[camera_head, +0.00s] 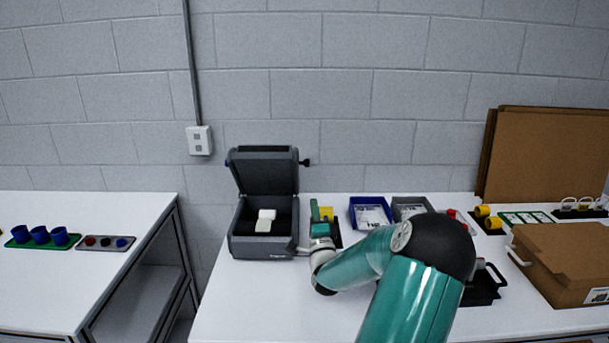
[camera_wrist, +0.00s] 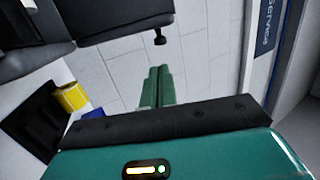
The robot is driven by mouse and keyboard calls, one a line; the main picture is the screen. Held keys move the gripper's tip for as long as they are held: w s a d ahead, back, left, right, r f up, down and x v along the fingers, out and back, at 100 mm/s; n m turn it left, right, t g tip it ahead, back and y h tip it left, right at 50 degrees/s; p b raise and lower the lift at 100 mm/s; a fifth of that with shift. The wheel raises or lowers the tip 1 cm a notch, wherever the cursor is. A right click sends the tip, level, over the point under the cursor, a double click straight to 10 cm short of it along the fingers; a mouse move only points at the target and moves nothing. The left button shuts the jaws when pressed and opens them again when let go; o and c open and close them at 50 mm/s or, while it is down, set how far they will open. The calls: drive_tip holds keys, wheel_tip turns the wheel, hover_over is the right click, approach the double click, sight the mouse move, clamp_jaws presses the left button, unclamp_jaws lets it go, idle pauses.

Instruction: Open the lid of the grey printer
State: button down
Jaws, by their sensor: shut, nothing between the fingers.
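The grey printer (camera_head: 262,246) stands on the white table, left of my arm. Its lid (camera_head: 265,172) is raised and tilted back, so the dark inside shows with pale blocks (camera_head: 265,221) in it. A dark knob (camera_head: 306,162) sticks out at the lid's right side. My gripper (camera_head: 315,210) is just right of the printer, apart from the lid, with its green fingers pointing up. In the wrist view the fingers (camera_wrist: 157,87) are together and empty. The lid (camera_wrist: 120,20) fills the upper left there, and the knob (camera_wrist: 160,37) shows beyond the fingertips.
A yellow part (camera_head: 326,213) sits on a dark holder behind my gripper. A blue bin (camera_head: 370,213) and a grey bin (camera_head: 410,207) stand to the right. A cardboard box (camera_head: 565,262) is at the far right.

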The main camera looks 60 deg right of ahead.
drive_tip(key=x, duration=1.2)
drive_tip(key=shift+d+r, duration=0.2)
drive_tip(key=shift+d, duration=0.1)
drive_tip(key=w+d+r+g+y, duration=0.2)
drive_tip(key=w+d+r, duration=0.1)
drive_tip(key=d, duration=0.3)
drive_tip(key=shift+w+d+r+m, duration=0.2)
drive_tip(key=shift+d+r+m, duration=0.15)
drive_tip(key=shift+r, duration=0.4)
drive_tip(key=shift+s+a, duration=0.1)
drive_tip(key=shift+a, duration=0.15)
